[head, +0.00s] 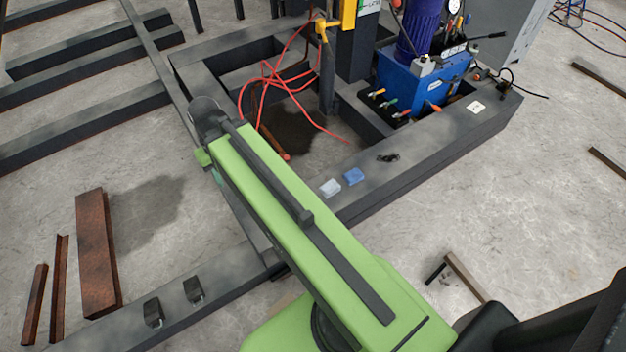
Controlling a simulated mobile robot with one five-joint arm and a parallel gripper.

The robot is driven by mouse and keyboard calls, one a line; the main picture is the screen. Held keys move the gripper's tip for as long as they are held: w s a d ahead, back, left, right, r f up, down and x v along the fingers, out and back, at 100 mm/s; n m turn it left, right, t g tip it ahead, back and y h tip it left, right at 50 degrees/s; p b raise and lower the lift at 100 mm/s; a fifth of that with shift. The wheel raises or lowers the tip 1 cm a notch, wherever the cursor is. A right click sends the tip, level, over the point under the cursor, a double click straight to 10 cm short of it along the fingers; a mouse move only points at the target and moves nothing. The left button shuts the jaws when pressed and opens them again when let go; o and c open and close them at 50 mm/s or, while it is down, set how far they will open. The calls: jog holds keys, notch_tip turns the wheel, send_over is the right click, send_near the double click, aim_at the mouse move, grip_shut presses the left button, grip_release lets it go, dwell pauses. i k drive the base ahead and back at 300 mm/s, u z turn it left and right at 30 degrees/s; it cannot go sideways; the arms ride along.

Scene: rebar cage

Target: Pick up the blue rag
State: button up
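A small blue rag (353,176) lies on the top face of the dark steel beam (430,137), right of the middle of the head view. A pale grey-white rag or cloth (330,187) lies just to its left, close beside it. My green arm stretches from the lower right up to the left, passing left of both cloths. The arm's far end is near the upper left of the frame, apart from the blue rag. My gripper's fingers cannot be made out, so its opening is hidden.
A blue hydraulic unit (425,80) stands on the frame behind the rag. Red cables (275,85) hang loosely at the upper middle. A small black item (388,157) lies on the beam right of the rag. Rusty steel pieces (97,250) lie at left.

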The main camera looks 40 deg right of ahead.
aim_at(355, 175)
jog(key=u, duration=2.45)
jog(key=k, duration=2)
jog(key=z, duration=0.85)
jog(key=i, duration=1)
jog(key=z, duration=0.05)
